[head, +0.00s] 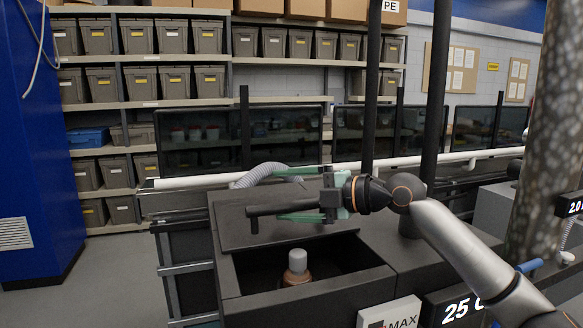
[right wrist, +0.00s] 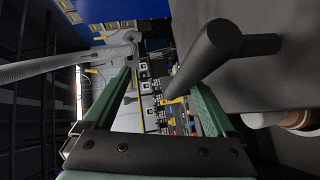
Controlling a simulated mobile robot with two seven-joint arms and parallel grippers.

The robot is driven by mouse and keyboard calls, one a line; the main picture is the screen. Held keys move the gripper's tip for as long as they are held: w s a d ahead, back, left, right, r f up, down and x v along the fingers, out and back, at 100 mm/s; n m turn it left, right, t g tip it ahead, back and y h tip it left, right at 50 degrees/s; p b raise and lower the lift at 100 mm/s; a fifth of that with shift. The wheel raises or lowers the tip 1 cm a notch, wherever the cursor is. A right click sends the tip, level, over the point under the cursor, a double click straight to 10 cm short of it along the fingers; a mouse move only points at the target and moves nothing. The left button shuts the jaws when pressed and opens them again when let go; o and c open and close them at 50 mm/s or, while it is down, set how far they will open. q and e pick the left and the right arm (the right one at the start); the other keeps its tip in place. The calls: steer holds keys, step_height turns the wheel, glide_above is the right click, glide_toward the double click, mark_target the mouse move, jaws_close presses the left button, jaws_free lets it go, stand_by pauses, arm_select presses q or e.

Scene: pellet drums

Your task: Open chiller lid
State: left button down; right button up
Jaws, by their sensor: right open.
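The dark chiller (head: 232,278) stands in front of me in the head view. Its flat lid (head: 236,234) lies over the rear part of the top, leaving the front part uncovered. The lid carries a black bar handle (head: 283,207); the bar also shows in the right wrist view (right wrist: 195,65). My right gripper (head: 278,194) is open at the handle. In the right wrist view the bar appears between its two green fingers, nearer the right one; contact cannot be told. A bottle with a pale cap (head: 297,263) stands in the opening. My left gripper is not in view.
A grey corrugated hose (head: 262,173) and a white pipe (head: 205,180) run behind the lid. Dark vertical posts (head: 437,90) rise behind and beside my right arm. Shelves of grey bins (head: 140,85) line the back wall. Clear floor (head: 110,285) lies to the left.

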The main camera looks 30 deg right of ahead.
steer(key=s+a+r, duration=0.6)
steer(key=s+r, duration=0.4)
steer(key=s, duration=0.2)
steer(key=shift+a+r, duration=0.3)
steer(key=shift+a, duration=0.1)
